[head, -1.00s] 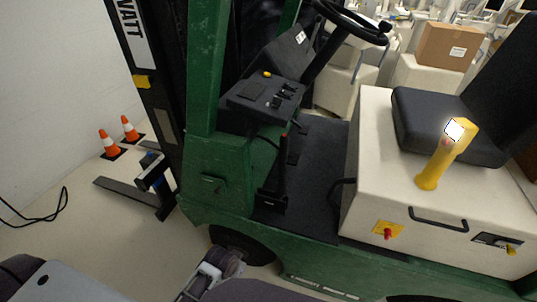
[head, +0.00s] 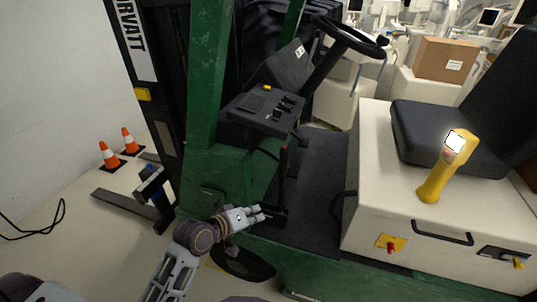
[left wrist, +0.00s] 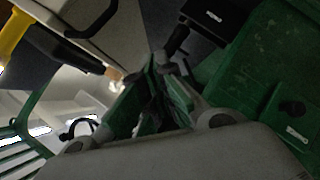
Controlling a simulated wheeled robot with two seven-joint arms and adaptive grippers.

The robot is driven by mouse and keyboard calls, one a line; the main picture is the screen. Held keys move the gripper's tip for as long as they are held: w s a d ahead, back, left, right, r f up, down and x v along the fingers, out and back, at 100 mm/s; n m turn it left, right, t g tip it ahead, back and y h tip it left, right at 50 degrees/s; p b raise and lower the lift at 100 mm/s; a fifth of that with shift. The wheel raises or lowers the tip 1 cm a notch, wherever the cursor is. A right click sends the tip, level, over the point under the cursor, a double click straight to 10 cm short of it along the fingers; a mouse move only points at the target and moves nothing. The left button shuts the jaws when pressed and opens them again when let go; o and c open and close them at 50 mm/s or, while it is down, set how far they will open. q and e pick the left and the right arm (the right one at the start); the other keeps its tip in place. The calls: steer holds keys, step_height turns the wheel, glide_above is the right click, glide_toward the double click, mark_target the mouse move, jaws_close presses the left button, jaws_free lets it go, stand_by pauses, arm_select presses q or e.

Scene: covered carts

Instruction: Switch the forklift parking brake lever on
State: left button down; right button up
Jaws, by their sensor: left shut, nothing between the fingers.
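The parking brake lever (head: 282,180) is a thin black upright stick with a red tip, on the floor of the green forklift beside the front console. My left gripper (head: 262,213) is shut and empty, low at the lever's left, close to its base. I cannot tell whether it touches. In the left wrist view the fingertips (left wrist: 160,62) are together just below a dark shaft (left wrist: 178,38), which seems to be the lever. Its red tip is not clear there. My right gripper is not in view.
The green front post (head: 203,90) and console (head: 262,110) stand left of and above the lever. Two traffic cones (head: 108,154) stand far left.

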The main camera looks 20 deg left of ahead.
arm_select(q)
steer(key=w+a+r+n+t, duration=0.1)
steer(key=w+r+n+t, duration=0.1)
steer(key=r, duration=0.4)
steer(key=w+a+r+n+t+h, duration=0.1)
steer(key=w+a+r+n+t, duration=0.1)
steer(key=r, duration=0.5)
steer(key=w+n+t, duration=0.1)
steer(key=n+t, duration=0.1)
steer(key=n, duration=0.1)
steer(key=shift+a+r+n, duration=0.2)
steer(key=shift+a+n, duration=0.05)
steer(key=shift+n, duration=0.15)
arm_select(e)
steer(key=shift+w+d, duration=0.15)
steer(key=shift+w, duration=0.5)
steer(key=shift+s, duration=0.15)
